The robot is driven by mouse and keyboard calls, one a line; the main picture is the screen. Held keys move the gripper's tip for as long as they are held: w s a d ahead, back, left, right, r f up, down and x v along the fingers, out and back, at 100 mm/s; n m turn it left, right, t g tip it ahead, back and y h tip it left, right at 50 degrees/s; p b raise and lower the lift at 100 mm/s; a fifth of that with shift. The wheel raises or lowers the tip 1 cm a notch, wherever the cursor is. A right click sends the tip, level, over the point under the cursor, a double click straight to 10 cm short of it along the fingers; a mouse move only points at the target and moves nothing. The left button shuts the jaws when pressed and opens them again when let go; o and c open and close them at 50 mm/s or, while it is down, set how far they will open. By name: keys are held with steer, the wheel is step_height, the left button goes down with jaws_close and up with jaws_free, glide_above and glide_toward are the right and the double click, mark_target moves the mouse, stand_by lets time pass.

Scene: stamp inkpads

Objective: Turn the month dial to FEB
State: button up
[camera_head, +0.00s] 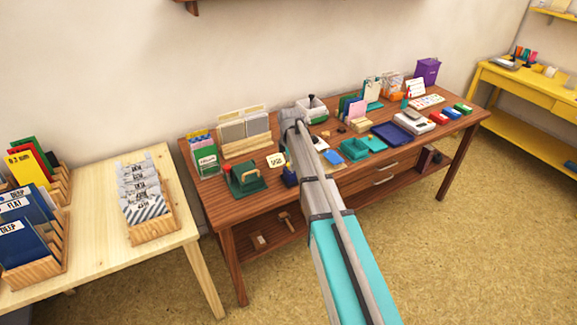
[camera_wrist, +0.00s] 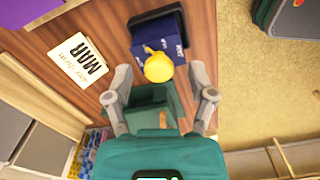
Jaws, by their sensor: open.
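A dark blue block with a black part and small white lettering (camera_wrist: 168,38) stands on the wooden table in the wrist view. A round yellow knob (camera_wrist: 159,67) sits on its near side. The lettering is too small to read surely. A white card (camera_wrist: 78,62) reading MAR lies left of it; a small white card (camera_head: 277,161) also shows in the head view. My gripper (camera_wrist: 160,76) is open, one finger on each side of the yellow knob, with gaps visible on both sides. In the head view, part of a blue thing (camera_head: 290,178) shows beside my arm, and my fingers are hidden.
A green press with a wooden handle (camera_head: 245,180) stands left of my arm. Grey cards in a wooden rack (camera_head: 240,148) stand behind it. Teal trays (camera_head: 354,149) and a dark blue tray (camera_head: 392,136) lie to the right. The table edge is close to the blue block.

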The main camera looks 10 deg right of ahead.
stand_by(0.3)
jaws_close()
steer(key=shift+a, duration=0.3)
steer(key=shift+d, duration=0.3)
